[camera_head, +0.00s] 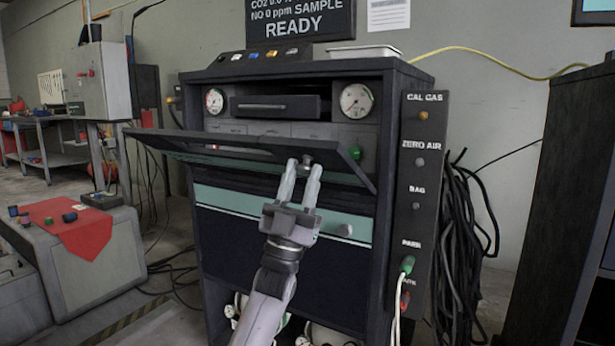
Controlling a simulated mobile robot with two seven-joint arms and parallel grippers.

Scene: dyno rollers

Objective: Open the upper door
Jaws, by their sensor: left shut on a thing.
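The upper door (215,146) is a dark panel on the front of the black cabinet (385,110). It stands tilted out from the front, and its left corner sticks out past the cabinet's left side. A small dark knob (307,158) is on it, right of its middle. My left gripper (303,166) comes up from below, and its two pale fingers are shut on this knob. The fingers partly hide the knob and a bit of the panel. My right gripper is not in view.
Above the door are two round gauges (356,100) and a drawer (275,107). A labelled side panel (417,180) and hanging black cables (465,220) are at right. A grey bench (105,265) is at left.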

